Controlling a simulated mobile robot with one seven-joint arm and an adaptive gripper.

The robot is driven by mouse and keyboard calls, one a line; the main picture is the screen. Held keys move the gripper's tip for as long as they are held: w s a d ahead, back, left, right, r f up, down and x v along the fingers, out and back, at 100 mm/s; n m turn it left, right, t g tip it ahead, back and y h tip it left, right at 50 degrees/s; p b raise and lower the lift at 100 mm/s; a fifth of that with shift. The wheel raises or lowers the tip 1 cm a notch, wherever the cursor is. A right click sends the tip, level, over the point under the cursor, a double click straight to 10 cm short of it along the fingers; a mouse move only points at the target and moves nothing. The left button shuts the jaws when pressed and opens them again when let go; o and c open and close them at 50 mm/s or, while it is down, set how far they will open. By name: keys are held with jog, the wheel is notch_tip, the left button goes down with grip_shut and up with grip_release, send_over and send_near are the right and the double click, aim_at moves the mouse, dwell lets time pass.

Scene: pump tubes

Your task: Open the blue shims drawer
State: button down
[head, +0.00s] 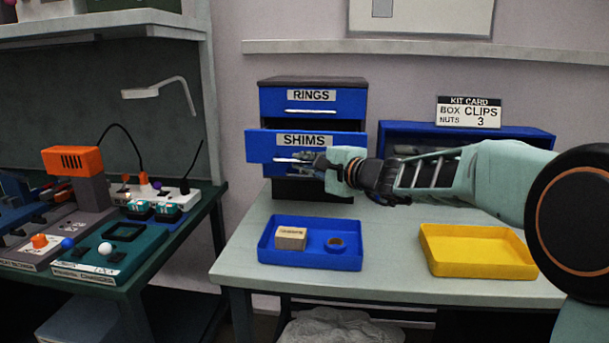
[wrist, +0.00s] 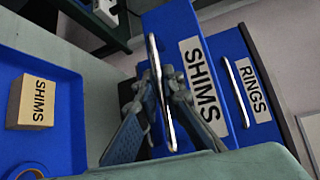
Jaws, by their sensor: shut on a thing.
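The blue SHIMS drawer (head: 262,146) is the lower drawer of a small dark-topped cabinet on the table. Its front stands out farther than the RINGS drawer above it, so it is partly open. My gripper (head: 308,161) is at its front, shut on the silver bar handle (wrist: 160,95). In the wrist view the gripper fingers (wrist: 160,100) lie on both sides of the handle, next to the SHIMS label (wrist: 201,78). The drawer's inside is not visible.
The RINGS drawer (head: 313,101) is closed. A yellow tray (head: 478,268) lies right. A blue bin (head: 520,142) stands behind my arm, with a kit card (head: 468,112) above.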

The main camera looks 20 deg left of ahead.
jog(key=shift+s+d+b, duration=0.3)
jog(key=shift+s+b, duration=0.4)
jog(key=shift+s, duration=0.4)
jog(key=shift+s+d+b, duration=0.25)
jog(key=shift+s+b, duration=0.4)
jog(key=shift+s, duration=0.4)
jog(key=c, duration=2.1)
grip_release()
jog(key=v, duration=1.2)
